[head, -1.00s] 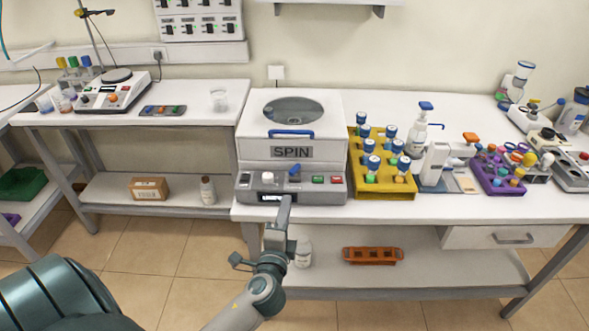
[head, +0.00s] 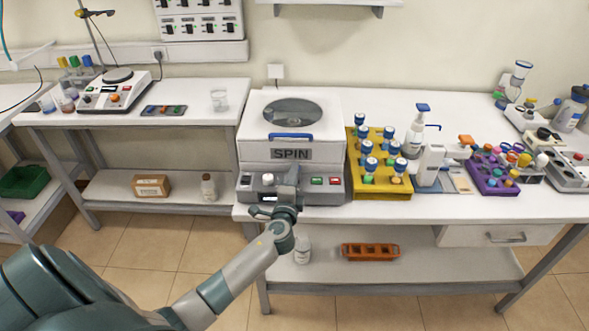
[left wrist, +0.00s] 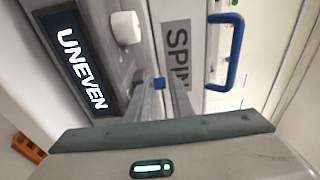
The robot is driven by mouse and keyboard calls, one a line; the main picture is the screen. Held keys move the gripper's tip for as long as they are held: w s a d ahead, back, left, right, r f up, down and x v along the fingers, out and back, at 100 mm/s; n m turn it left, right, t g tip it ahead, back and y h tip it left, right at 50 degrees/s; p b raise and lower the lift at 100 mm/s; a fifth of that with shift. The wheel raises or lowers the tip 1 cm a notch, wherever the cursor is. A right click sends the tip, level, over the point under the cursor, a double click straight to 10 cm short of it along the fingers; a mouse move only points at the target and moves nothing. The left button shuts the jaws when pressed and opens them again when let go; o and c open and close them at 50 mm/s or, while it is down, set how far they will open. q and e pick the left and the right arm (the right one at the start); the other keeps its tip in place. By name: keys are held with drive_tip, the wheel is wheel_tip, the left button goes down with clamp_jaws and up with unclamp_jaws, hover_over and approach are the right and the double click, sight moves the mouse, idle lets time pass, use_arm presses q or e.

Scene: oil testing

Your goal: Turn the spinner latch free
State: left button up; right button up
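The spinner (head: 253,131) is a white box labelled SPIN with a round window in its lid and a blue handle (head: 291,135). Its grey front panel has a display; in the left wrist view the display (left wrist: 80,62) reads UNEVEN. My left gripper (head: 291,172) is at the panel, over the place of the blue latch. In the left wrist view the blue latch (left wrist: 158,83) sits between my fingertips (left wrist: 160,80), which are close together on it. The fingers hide most of the latch. My right gripper is not in view.
A white knob (head: 267,178) is left of my gripper, and green (head: 316,182) and red (head: 335,182) buttons are to its right. A yellow tube rack (head: 378,187) stands close right of the spinner. An orange rack (head: 370,251) lies on the lower shelf.

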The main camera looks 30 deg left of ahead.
use_arm(q)
drive_tip(key=shift+w+a, duration=0.3)
drive_tip(key=shift+w, duration=0.25)
clamp_jaws()
